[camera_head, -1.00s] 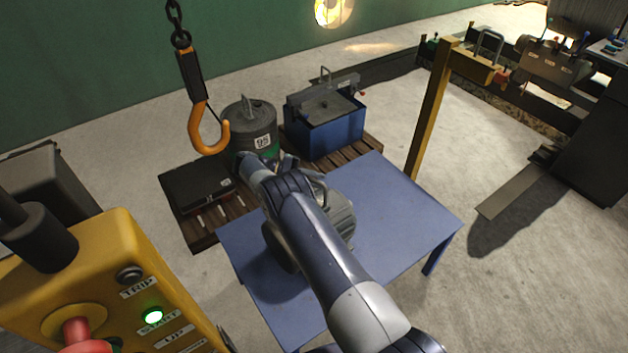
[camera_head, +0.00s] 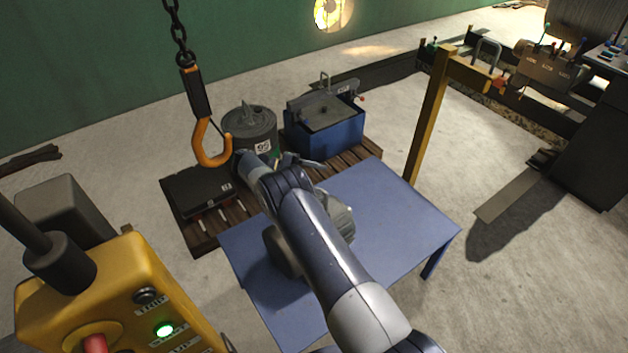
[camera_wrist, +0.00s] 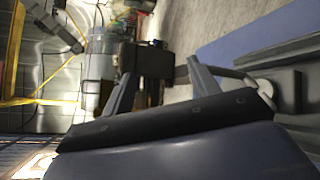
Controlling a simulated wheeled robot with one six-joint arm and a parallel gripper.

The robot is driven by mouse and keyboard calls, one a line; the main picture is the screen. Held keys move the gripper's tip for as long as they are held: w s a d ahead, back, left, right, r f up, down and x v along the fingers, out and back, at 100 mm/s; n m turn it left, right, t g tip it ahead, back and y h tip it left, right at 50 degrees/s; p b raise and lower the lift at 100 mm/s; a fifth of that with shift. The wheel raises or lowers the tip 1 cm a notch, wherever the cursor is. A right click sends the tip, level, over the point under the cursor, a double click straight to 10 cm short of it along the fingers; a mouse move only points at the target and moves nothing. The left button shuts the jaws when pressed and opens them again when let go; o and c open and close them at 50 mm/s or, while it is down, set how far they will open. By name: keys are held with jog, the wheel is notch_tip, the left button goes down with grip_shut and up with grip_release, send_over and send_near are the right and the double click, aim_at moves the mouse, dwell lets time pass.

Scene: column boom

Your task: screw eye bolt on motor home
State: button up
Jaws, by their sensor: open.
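The grey motor (camera_head: 341,220) sits on the blue table (camera_head: 400,215), mostly hidden behind my arm. My gripper (camera_head: 288,160) is at the far end of the arm, above the table's back edge and close to the motor. In the wrist view, the two fingers of my gripper (camera_wrist: 158,85) stand apart with nothing visible between them. A grey curved bar (camera_wrist: 230,72) lies just beside the right finger; I cannot tell whether it is the eye bolt or whether it touches the finger. I cannot make out an eye bolt in the head view.
An orange hook (camera_head: 211,150) hangs from a chain left of my gripper. Behind stand a pallet (camera_head: 205,236), a grey drum (camera_head: 250,125), a black case (camera_head: 195,192) and a blue box (camera_head: 325,138). A yellow pendant (camera_head: 110,290) is at the front left. The table's right side is clear.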

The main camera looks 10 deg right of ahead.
notch_tip(320, 180, up, 6)
jog(key=p, duration=0.4)
jog(key=shift+f, duration=0.2)
jog(key=shift+c, duration=0.6)
jog(key=shift+w, duration=0.1)
